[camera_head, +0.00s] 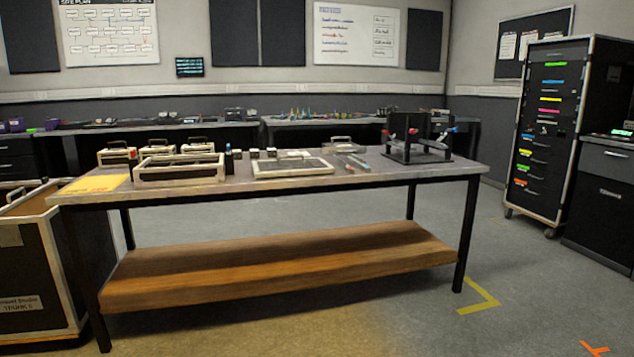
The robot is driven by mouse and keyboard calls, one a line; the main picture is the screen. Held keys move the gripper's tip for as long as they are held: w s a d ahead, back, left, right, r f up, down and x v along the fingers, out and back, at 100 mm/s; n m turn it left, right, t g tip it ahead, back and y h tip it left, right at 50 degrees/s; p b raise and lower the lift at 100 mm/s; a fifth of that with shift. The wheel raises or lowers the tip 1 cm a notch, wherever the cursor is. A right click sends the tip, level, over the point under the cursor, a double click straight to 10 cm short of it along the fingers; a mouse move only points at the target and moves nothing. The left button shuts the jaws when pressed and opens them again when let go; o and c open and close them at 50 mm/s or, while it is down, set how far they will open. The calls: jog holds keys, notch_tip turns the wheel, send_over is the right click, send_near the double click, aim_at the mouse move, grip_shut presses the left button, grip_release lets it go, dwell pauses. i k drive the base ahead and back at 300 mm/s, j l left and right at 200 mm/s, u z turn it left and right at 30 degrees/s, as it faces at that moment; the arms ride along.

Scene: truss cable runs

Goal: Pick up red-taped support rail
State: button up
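Thin grey rails (354,161) lie on the tabletop, right of a shallow pale-framed tray (292,176) and left of a black stand. A small reddish spot shows near their front end, but it is too small to tell which rail bears red tape. The black stand (418,154) has red and blue parts on it and stands at the table's right end. My gripper is not in view.
The worktable (330,185) stands ahead, with a wooden lower shelf (280,262). Pale-edged cases (180,172) and a yellow sheet (95,184) are on its left. A trunk (40,270) stands at left, a tall rack (550,130) at right. Floor at front right is clear.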

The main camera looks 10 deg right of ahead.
aim_at(338, 161)
jog(key=i+j+z, duration=0.2)
jog(key=i, duration=0.35)
jog(key=i+z, duration=0.1)
jog(key=i, duration=0.35)
jog(key=i+j+z, duration=0.15)
jog(key=i, duration=0.3)
jog(key=i+j+z, duration=0.1)
jog(key=i, duration=0.35)
